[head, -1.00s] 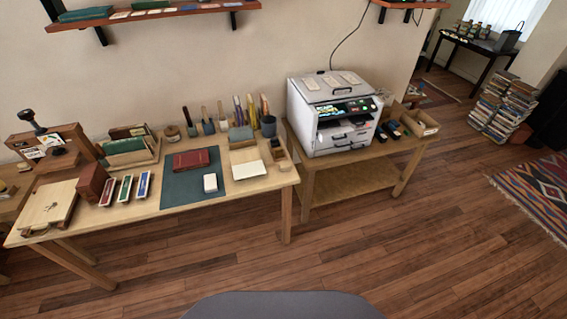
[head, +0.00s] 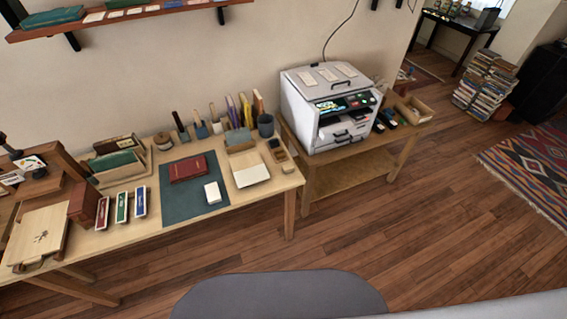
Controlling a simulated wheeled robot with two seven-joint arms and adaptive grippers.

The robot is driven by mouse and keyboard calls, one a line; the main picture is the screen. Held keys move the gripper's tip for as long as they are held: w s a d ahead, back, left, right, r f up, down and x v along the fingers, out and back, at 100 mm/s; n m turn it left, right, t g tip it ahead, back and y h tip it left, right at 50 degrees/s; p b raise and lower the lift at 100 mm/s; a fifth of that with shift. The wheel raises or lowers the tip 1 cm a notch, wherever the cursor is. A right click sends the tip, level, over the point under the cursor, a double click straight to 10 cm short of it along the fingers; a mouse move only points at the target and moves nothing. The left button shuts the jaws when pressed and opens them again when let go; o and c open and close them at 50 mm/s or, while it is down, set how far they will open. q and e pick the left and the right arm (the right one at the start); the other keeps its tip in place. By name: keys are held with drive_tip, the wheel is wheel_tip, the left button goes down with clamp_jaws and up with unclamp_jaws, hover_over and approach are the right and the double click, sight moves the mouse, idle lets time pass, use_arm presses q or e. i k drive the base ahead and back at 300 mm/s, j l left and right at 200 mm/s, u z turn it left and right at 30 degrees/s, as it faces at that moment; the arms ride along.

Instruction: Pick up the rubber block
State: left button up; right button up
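A small white block (head: 212,192), which looks like the rubber block, lies on a dark green mat (head: 183,209) on the wooden table. It sits just right of and in front of a dark red book (head: 189,168) on the same mat. Neither of my grippers shows in the head view, so their state is hidden.
The table (head: 262,199) also holds a cream pad (head: 250,176), pen cups, a file box (head: 119,167) and slim coloured boxes (head: 122,207). A white printer (head: 329,107) stands on a side table at right. Bare wooden floor (head: 380,230) lies in front.

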sight(288, 168)
drive_tip(key=i+j, duration=0.2)
drive_tip(key=i+j+z, duration=0.15)
drive_tip(key=j, duration=0.25)
drive_tip(key=i+j, duration=0.15)
drive_tip(key=j, duration=0.2)
drive_tip(key=i+j+z, duration=0.15)
drive_tip(key=j, duration=0.2)
drive_tip(key=i+j, duration=0.2)
drive_tip(key=j, duration=0.15)
drive_tip(key=z, duration=0.05)
